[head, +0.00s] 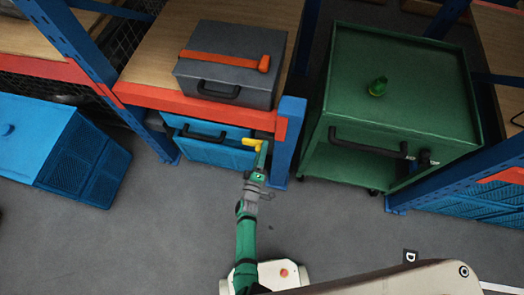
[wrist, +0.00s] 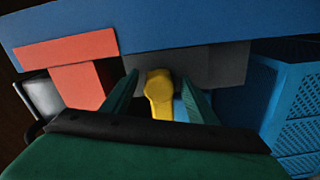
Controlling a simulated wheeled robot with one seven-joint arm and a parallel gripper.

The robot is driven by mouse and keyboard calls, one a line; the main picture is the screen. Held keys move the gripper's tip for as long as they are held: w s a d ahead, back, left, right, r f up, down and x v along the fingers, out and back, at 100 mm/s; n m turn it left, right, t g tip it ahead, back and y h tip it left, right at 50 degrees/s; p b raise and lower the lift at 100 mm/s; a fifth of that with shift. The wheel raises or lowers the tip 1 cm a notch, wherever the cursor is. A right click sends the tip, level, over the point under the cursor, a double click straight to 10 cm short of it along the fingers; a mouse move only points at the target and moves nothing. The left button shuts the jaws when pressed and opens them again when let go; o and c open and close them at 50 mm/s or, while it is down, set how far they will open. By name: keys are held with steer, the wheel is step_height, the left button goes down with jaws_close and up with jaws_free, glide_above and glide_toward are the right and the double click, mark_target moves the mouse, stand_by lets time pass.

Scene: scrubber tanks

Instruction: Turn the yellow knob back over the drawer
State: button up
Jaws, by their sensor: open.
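The yellow knob (head: 250,142) is on the front of the rack, at the upper right of the blue drawer (head: 222,154), which has a dark handle. In the head view its bar points left, over the drawer's top right corner. My gripper (head: 262,160) is just below the knob. In the wrist view the yellow knob (wrist: 159,90) lies between the two green fingers of my gripper (wrist: 160,92), which are open. I cannot tell whether either finger touches it. The drawer is mostly hidden in the wrist view.
A grey case (head: 226,92) with an orange bar sits on the shelf above. A blue bin (head: 85,160) stands at left. The floor in front is clear.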

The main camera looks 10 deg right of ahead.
steer(key=v, duration=1.1)
steer(key=shift+w, duration=0.1)
steer(key=s+a+r+m+y, duration=0.2)
steer(key=s+a+r+m, duration=0.1)
steer(key=s+r, duration=0.4)
steer(key=s+a+r+m+y, duration=0.2)
steer(key=s+r+m, duration=0.15)
steer(key=s, duration=0.45)
steer(key=s+d+r+m+y, duration=0.1)
steer(key=s+r, duration=0.3)
steer(key=r, duration=0.4)
steer(key=s+d+r+m+g+y, duration=0.1)
steer(key=s+r+m, duration=0.2)
steer(key=r, duration=0.5)
steer(key=shift+s+y, duration=0.4)
steer(key=shift+s, duration=0.3)
